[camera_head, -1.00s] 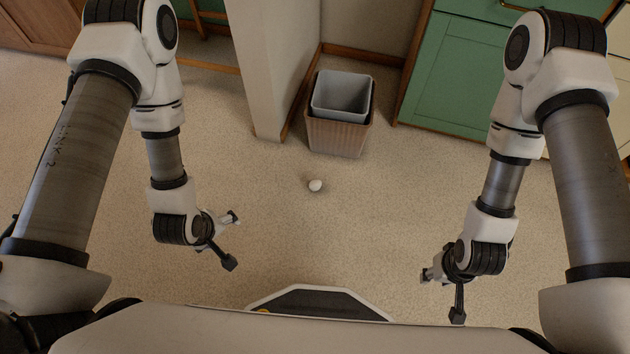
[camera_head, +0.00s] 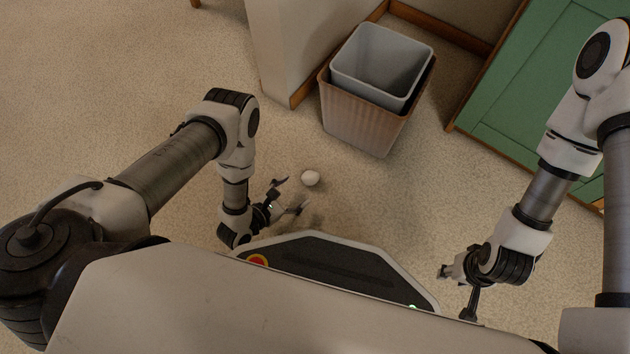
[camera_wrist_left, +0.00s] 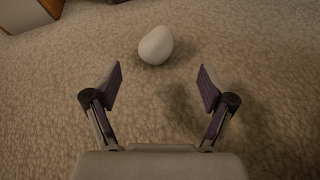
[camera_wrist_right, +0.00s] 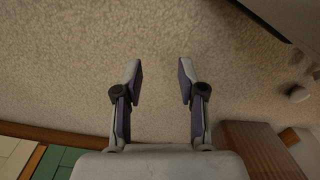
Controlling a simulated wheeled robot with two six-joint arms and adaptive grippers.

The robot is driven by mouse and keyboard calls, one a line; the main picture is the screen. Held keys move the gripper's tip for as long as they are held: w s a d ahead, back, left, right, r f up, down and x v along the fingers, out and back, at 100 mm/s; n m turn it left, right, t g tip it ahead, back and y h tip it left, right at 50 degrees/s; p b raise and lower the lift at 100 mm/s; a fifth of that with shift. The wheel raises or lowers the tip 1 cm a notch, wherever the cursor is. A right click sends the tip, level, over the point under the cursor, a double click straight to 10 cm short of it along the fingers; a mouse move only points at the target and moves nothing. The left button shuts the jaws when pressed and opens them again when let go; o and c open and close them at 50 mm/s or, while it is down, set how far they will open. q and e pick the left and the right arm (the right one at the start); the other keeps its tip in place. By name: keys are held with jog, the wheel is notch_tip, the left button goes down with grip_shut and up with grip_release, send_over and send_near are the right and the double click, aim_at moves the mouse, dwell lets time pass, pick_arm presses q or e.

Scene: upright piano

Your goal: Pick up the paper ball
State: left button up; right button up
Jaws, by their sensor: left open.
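The paper ball (camera_head: 310,178) is a small white, slightly egg-shaped lump on the carpet in front of the bin. My left gripper (camera_head: 291,195) is low over the floor just beside it. In the left wrist view the ball (camera_wrist_left: 156,45) lies ahead of the open, empty fingers (camera_wrist_left: 160,88), roughly between their lines and touching neither. My right gripper (camera_head: 456,287) is off to the right, away from the ball. In the right wrist view its fingers (camera_wrist_right: 160,82) are apart with nothing between them.
A brown bin with a grey liner bin (camera_head: 381,68) stands behind the ball, near a pale wall corner (camera_head: 283,45). A green cabinet (camera_head: 530,95) is at the back right. The carpet (camera_head: 120,70) to the left is clear.

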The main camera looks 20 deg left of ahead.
aim_at(305, 181)
pick_arm(q)
jog(key=shift+w+d+f, duration=0.25)
jog(key=shift+f, duration=0.25)
jog(key=b+x, duration=0.1)
jog(key=x, duration=0.1)
jog(key=b+x, duration=0.4)
jog(key=shift+w+a+r, duration=0.1)
jog(key=shift+w+r, duration=0.05)
jog(key=shift+w, duration=0.5)
jog(key=shift+r, duration=0.2)
jog(key=c, duration=0.8)
